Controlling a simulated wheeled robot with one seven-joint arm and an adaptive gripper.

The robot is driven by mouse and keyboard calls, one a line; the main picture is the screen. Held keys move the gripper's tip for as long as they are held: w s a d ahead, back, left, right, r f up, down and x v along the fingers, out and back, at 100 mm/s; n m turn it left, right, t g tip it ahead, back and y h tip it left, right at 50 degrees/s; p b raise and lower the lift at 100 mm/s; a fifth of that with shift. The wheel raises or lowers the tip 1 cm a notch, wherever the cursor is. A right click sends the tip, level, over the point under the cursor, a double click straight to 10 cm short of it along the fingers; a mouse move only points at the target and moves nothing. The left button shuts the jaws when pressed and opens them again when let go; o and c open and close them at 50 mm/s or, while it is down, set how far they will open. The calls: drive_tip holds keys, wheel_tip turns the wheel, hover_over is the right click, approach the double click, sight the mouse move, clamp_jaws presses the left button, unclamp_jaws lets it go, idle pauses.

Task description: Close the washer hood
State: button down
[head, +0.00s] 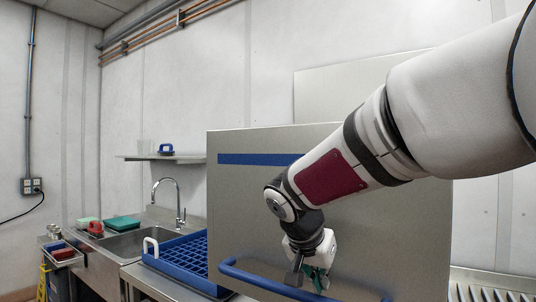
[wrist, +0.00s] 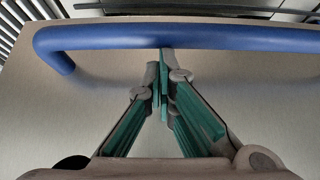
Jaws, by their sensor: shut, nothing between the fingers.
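The washer hood (head: 232,190) is a large grey metal box with a blue stripe near its top, right of the middle in the head view. A blue bar handle (head: 258,281) runs along the lower part of its front. In the wrist view the handle (wrist: 225,37) crosses the top of the picture, and the flat hood panel (wrist: 60,120) fills most of the rest. My gripper (head: 308,284) is shut and empty, with its fingertips at the handle. In the wrist view the fingertips (wrist: 163,58) overlap the handle's lower edge; I cannot tell whether they touch it.
A blue dish rack (head: 180,262) sits on the counter left of the hood. Further left are a sink (head: 140,240) with a tall tap (head: 178,200), a green block and a red item. A wall shelf (head: 165,157) holds a blue item. A ribbed metal surface (head: 495,281) lies to the right.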

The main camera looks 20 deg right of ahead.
wheel_tip(320, 180, down, 12)
drive_tip(key=b, duration=0.9)
drive_tip(key=shift+a+f, duration=0.15)
drive_tip(key=shift+a, duration=0.15)
drive_tip(key=shift+s+d+f, duration=0.1)
drive_tip(key=shift+s+f, duration=0.05)
drive_tip(key=shift+s, duration=0.05)
